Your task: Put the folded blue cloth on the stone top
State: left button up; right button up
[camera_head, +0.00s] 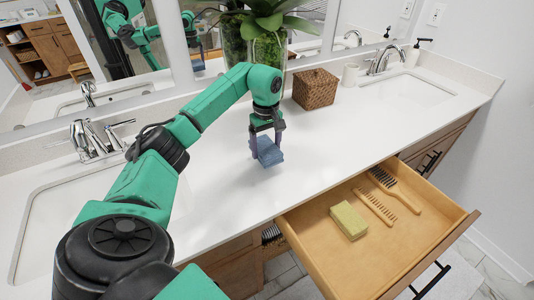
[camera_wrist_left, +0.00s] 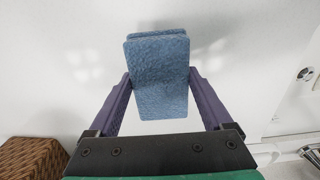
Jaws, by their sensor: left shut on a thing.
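The folded blue cloth (camera_head: 269,152) is between the fingers of my left gripper (camera_head: 266,146), over the white stone top (camera_head: 225,190) between the two sinks. In the left wrist view the cloth (camera_wrist_left: 160,75) shows as a folded blue block, with a finger of my left gripper (camera_wrist_left: 160,95) against each side. The gripper points down and is shut on the cloth. The cloth is at or just above the stone surface; I cannot tell whether it touches. My right gripper is not in view.
An open drawer (camera_head: 330,270) juts out at the front right, holding a yellow sponge (camera_head: 348,221), a comb (camera_head: 375,206) and a brush (camera_head: 394,189). A woven box (camera_head: 315,90) and a plant in a glass vase (camera_head: 268,52) stand at the back. The stone right of the cloth is clear.

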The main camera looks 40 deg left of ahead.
aim_at(267, 148)
pick_arm(q)
notch_tip(267, 148, down, 3)
jog(key=shift+f, duration=0.35)
jog(key=o, duration=1.1)
jog(key=shift+o, duration=0.2)
jog(key=shift+r, duration=0.15)
notch_tip(267, 148, up, 12)
jog(key=shift+r+b, duration=0.1)
jog(key=shift+b, duration=0.55)
